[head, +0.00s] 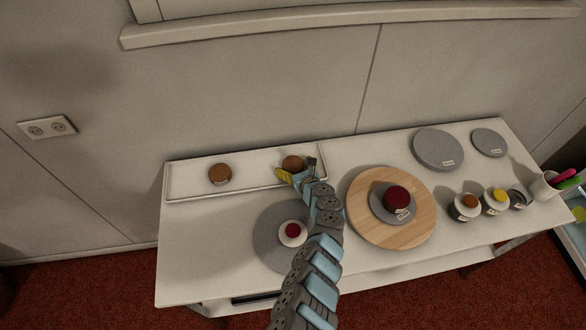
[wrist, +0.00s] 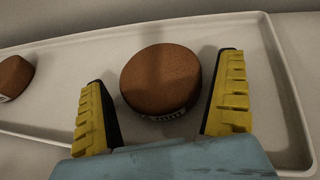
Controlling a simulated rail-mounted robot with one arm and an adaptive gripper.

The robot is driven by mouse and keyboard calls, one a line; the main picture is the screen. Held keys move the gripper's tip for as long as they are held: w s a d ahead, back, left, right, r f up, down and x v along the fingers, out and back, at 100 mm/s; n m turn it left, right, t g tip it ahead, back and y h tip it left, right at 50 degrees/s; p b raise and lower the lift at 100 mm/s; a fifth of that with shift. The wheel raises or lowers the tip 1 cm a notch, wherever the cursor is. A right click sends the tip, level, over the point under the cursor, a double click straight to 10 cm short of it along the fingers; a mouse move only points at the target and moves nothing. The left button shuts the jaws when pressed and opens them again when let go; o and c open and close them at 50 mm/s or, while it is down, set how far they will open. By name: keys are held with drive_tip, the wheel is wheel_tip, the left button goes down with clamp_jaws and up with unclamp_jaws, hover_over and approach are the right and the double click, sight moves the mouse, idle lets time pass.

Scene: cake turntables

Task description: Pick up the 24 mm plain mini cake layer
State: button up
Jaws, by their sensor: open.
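Two brown round mini cake layers sit on a white tray (head: 255,180) at the back left of the table. One cake layer (head: 219,174) is at the tray's left; the other cake layer (head: 293,163) is near its right end. The left layer (wrist: 14,77) is cut by the picture's left edge. My gripper (head: 298,177) is open and empty, at the near side of the right layer. I cannot tell which is 24 mm.
A grey turntable (head: 267,238) with a white disc and dark red layer is at front left. A wooden turntable (head: 420,205) bears a grey disc and red layer. Grey discs (head: 438,149), small jars (head: 465,207) and a cup (head: 543,187) stand to the right. The tray has a raised rim.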

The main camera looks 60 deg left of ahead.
sight(294, 165)
drive_tip(key=shift+a+f, duration=0.15)
drive_tip(key=shift+a, duration=0.25)
drive_tip(key=c, duration=0.9)
drive_tip(key=shift+o, duration=0.2)
drive_tip(key=shift+r, duration=0.35)
wheel_tip(294, 165, up, 3)
drive_tip(key=p, duration=0.3)
drive_tip(key=shift+d+r, duration=0.15)
drive_tip(key=shift+r, duration=0.05)
drive_tip(key=s+d+r+p, duration=0.8)
drive_tip(key=d+p, duration=0.3)
drive_tip(key=p, duration=0.7)
drive_tip(key=shift+r, duration=0.5)
